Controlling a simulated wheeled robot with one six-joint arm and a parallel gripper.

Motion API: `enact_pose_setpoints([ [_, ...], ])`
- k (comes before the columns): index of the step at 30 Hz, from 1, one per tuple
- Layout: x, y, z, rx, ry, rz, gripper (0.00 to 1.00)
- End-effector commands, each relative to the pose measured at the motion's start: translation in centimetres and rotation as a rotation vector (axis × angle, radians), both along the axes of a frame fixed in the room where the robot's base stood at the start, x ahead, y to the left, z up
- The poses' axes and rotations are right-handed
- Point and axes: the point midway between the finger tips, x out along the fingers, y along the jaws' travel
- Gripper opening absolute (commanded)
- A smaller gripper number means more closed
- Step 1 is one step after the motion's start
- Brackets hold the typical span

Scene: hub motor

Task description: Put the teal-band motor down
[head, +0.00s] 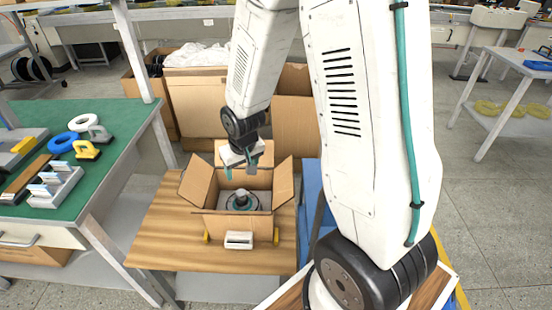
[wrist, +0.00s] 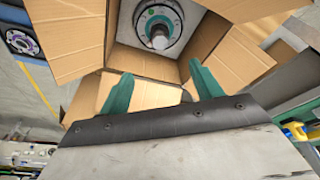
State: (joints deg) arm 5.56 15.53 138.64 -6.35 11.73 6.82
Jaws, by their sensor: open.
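The teal-band motor (head: 241,201) sits inside an open cardboard box (head: 238,222) on a wooden table. It stands with its dark shaft up, and a teal ring shows around it. In the wrist view the motor (wrist: 160,28) lies on the pale box bottom near the top of the picture. My gripper (head: 241,165) is above the box, near its far flaps, with its teal fingers apart. In the wrist view my gripper (wrist: 162,88) is open and empty, clear of the motor. The lower side of the motor is hidden by the box wall.
The box flaps (head: 195,183) stand open on the sides. A green workbench (head: 110,125) with rings and tools is at the left. Larger cartons (head: 197,95) stand behind the box. The wooden table (head: 160,230) has bare room left of the box.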

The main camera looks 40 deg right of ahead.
Motion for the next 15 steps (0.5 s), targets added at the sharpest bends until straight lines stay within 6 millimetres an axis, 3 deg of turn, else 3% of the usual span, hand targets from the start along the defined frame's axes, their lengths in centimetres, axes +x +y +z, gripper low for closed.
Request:
enact_pose_setpoints([
  [1,-0.5,0.3,2.7,-0.005,-0.007,0.005,0.64],
  [6,-4.3,1.2,9.8,-0.012,0.023,0.021,0.64],
  [11,-9.0,2.2,15.5,-0.011,0.05,0.038,0.64],
  [15,-13.9,3.1,19.5,-0.001,0.075,0.058,0.64],
])
